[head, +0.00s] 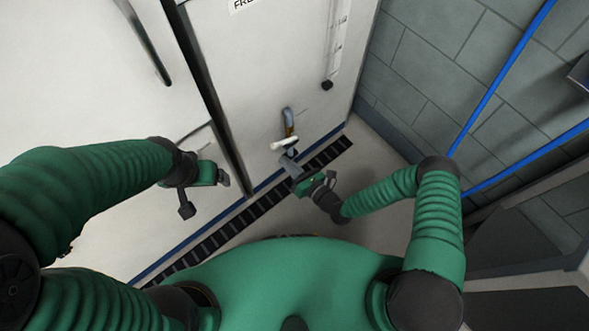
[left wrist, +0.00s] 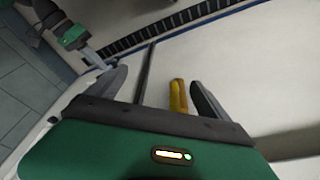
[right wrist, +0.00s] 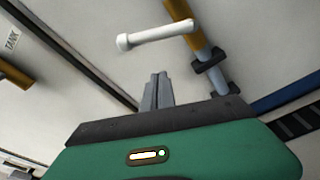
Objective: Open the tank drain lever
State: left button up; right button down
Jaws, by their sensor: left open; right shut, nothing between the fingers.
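The drain lever (head: 284,143) is a white bar with rounded ends, set across a brass and grey pipe (head: 289,120) low on the right white panel. In the right wrist view the lever (right wrist: 155,34) lies across the brass pipe (right wrist: 192,35), slightly tilted. My right gripper (head: 289,163) is shut and empty, just below the lever. In the right wrist view its closed fingertips (right wrist: 157,88) appear apart from the lever. My left gripper (head: 205,193) is open in front of the left panel. A yellow-brass piece (left wrist: 178,97) shows between its fingers, apparently not gripped.
A dark slotted floor drain (head: 225,228) runs along the panels' base. A dark vertical gap (head: 212,95) separates the panels. A gauge tube (head: 335,45) hangs above the lever. Blue pipes (head: 500,80) cross the grey block wall at right. A "TANK" label (right wrist: 12,40) shows at left.

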jog(key=w+r, duration=0.2)
jog(key=r, duration=0.1)
jog(key=shift+w+a+r, duration=0.1)
jog(key=shift+w+a, duration=0.1)
jog(key=shift+w, duration=0.2)
jog(key=shift+a, duration=0.1)
